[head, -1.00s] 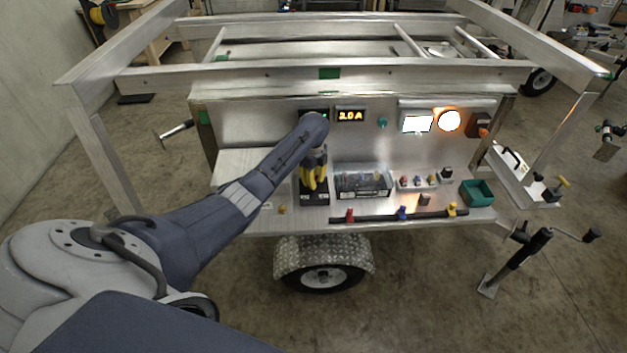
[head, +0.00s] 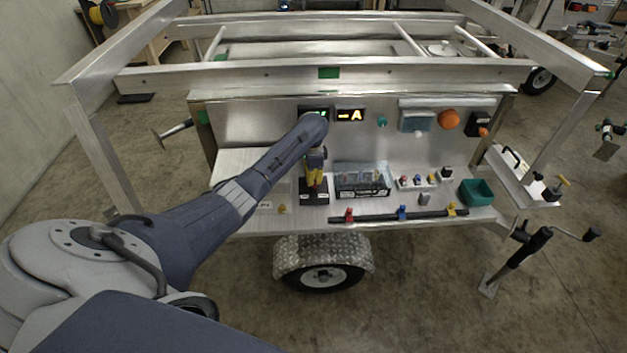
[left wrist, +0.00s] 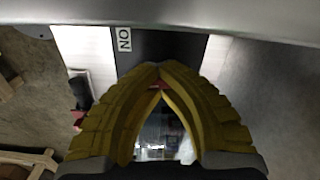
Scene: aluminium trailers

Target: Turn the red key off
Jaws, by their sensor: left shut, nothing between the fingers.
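My left gripper (head: 315,180) points down at the black switch box (head: 314,198) on the trailer's shelf. In the left wrist view its yellow fingers (left wrist: 158,70) are shut, their tips meeting. A small red part (left wrist: 158,85), which looks like the red key, shows in the gap just behind the tips; most of it is hidden and I cannot tell its angle or whether the fingers touch it. The current display (head: 350,115) reads dashes and "A". My right gripper is not in view.
Right of the switch box is a clear case (head: 362,182) of small parts, then several small coloured pieces and a green bin (head: 477,192). A black rail (head: 428,215) with coloured clamps runs along the shelf front. The orange lamp (head: 448,119) is unlit.

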